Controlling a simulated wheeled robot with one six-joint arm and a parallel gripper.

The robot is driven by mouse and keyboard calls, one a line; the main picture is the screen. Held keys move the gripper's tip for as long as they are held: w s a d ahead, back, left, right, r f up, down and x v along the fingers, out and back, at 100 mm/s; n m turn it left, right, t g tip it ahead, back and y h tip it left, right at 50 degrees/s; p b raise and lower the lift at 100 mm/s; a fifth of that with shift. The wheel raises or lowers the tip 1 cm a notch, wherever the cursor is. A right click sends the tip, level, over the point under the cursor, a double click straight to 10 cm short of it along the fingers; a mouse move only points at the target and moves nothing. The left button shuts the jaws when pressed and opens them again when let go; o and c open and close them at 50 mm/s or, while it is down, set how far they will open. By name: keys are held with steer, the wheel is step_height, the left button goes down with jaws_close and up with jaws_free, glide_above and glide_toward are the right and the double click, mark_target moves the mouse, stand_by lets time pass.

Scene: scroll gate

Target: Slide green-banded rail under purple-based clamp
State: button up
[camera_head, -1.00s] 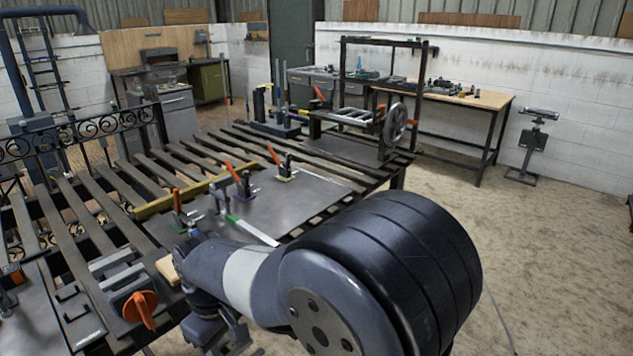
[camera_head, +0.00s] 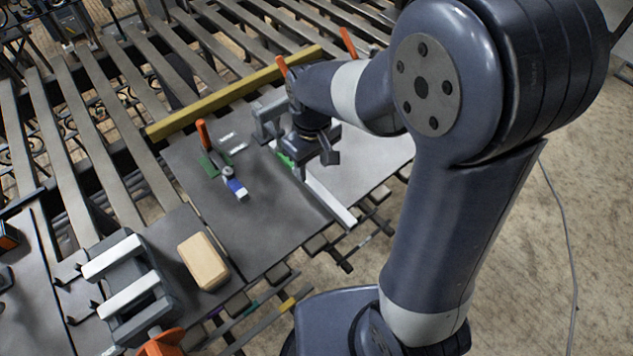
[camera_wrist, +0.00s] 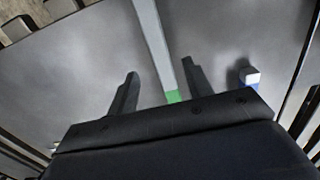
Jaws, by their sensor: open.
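The rail (camera_head: 325,195) is a thin light-grey bar lying on the dark metal plate, with a green band (camera_head: 284,159) near its far end. My gripper (camera_head: 310,158) is open, pointing down over the banded end. In the wrist view the rail (camera_wrist: 153,35) runs between my two open fingers (camera_wrist: 160,70), with the green band (camera_wrist: 173,97) close to the gripper body. I cannot tell its height above the rail. An orange handle (camera_head: 282,67) shows behind my arm. The purple base is hidden in the current head view.
A clamp with an orange handle (camera_head: 203,134), green base and blue tip stands left of the rail. A grey bracket (camera_head: 268,118) stands close beside my gripper. A yellow bar (camera_head: 230,95) crosses behind. A wooden block (camera_head: 203,261) lies front left. Another orange handle (camera_head: 348,42) is farther back.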

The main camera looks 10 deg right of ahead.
mark_target(313, 183)
step_height(313, 183, down, 6)
stand_by(0.4)
jaws_close()
stand_by(0.4)
steer(key=shift+w+d+p, duration=0.1)
steer(key=shift+w+d, duration=1.2)
steer(key=shift+d, duration=0.65)
steer(key=shift+w+d+p, duration=0.1)
steer(key=shift+w+d, duration=1.2)
steer(key=shift+d, duration=0.6)
steer(key=shift+w+d+p, duration=0.1)
steer(key=shift+w+d, duration=1.2)
steer(key=shift+d, duration=0.65)
jaws_free()
